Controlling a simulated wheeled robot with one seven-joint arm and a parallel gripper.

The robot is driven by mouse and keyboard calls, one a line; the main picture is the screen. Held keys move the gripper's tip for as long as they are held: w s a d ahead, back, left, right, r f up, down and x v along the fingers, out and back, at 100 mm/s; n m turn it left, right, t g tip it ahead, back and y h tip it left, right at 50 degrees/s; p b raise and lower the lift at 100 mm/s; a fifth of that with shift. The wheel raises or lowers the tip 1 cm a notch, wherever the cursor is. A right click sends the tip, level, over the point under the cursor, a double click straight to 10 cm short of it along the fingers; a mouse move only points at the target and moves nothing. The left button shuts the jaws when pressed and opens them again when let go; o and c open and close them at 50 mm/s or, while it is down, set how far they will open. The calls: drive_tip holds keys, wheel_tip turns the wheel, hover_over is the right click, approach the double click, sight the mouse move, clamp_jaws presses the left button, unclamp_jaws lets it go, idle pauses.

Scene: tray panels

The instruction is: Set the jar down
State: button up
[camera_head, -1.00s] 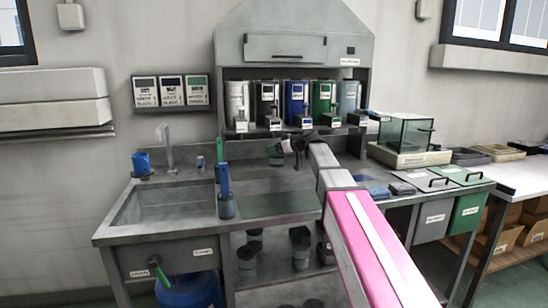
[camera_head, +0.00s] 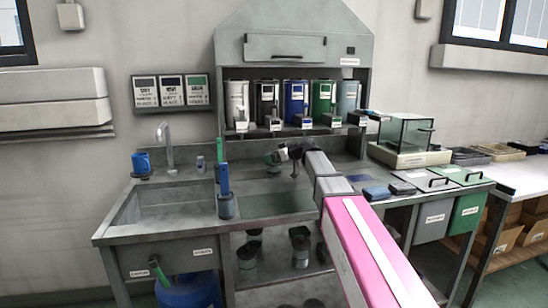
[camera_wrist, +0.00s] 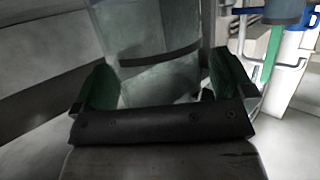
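The jar (camera_wrist: 160,55) is a clear, greenish glass vessel with a dark band around it. It fills the space between the green-padded fingers of my gripper (camera_wrist: 165,85) in the wrist view. My gripper appears shut on it. In the head view my gripper (camera_head: 284,154) is low over the middle of the grey bench (camera_head: 180,232), behind the dark green mat (camera_head: 275,205). The jar is small and partly hidden there, so I cannot tell whether its base touches the bench.
Several coloured dispensers (camera_head: 296,98) stand on the shelf behind. A glass box (camera_head: 405,132) stands at the right. The green mat is clear.

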drive_tip(key=shift+r, duration=0.2)
drive_tip(key=v, duration=1.2)
